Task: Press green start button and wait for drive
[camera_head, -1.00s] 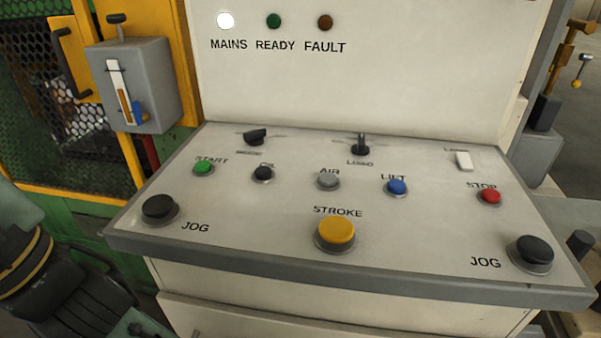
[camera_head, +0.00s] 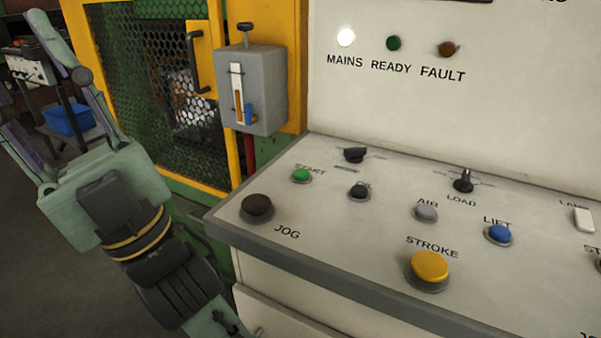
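The green START button (camera_head: 301,175) sits at the left back of the sloped control panel (camera_head: 345,215), under its START label. Nothing touches it. My gripper (camera_head: 25,70) is at the left of the picture, pointing up and left, well away from the panel. Its two fingers are spread apart with nothing seen between them; one finger runs to the left picture edge. The MAINS lamp (camera_head: 345,37) glows white. The READY lamp (camera_head: 393,43) is dark green and the FAULT lamp (camera_head: 446,49) dull brown; both look unlit.
Near START are a black JOG button (camera_head: 257,208), a black OIL button (camera_head: 359,191) and a black selector (camera_head: 355,154). The yellow STROKE button (camera_head: 430,267) is in front. A grey box (camera_head: 253,90) with a lever and a yellow-framed mesh guard (camera_head: 180,95) stand behind left.

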